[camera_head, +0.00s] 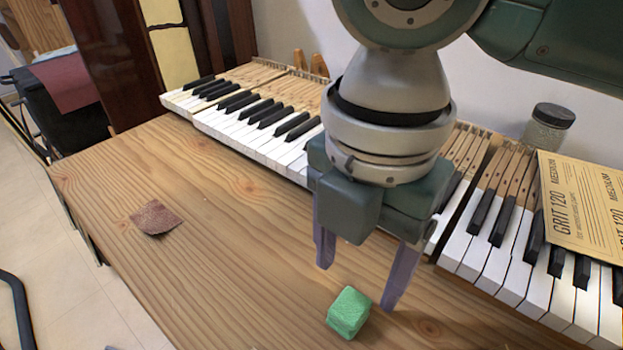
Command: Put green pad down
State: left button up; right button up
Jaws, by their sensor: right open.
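The green pad (349,312) is a small green block resting on the wooden table (215,235) near the bottom middle of the head view. My right gripper (358,285) is above and around the pad's far side, fingers pointing down and spread apart. The left-hand finger stands clear of the pad. The right-hand finger is beside the pad's right edge; I cannot tell whether it touches. My left gripper is not in the view.
Piano keys (255,118) run along the back, with more keys (520,265) at right. Grit paper (580,205) lies over the right keys, near a lidded jar (548,127). A brown sandpaper scrap (156,217) lies at left. The table's left-middle is mostly clear.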

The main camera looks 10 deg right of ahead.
aim_at(350, 306)
notch_tip(350, 306, up, 6)
jog(key=s+a+f+m+t+y, duration=0.2)
jog(key=s+a+f+m+y, duration=0.3)
jog(key=m, duration=0.4)
jog(key=s+d+m+h, duration=0.1)
jog(key=s+d+m, duration=0.1)
jog(key=d+m, duration=0.2)
jog(key=s+d+f+m+t+h, duration=0.1)
jog(key=s+d+m+h, duration=0.1)
jog(key=d+m, duration=0.3)
jog(key=s+d+f+m+h+p, duration=0.1)
jog(key=s+d+m, duration=0.2)
jog(key=d+m, duration=0.2)
jog(key=shift+s+d+f+m+t+h, duration=0.1)
jog(key=shift+s+d+m+t+h, duration=0.05)
jog(key=shift+m+t+h, duration=0.2)
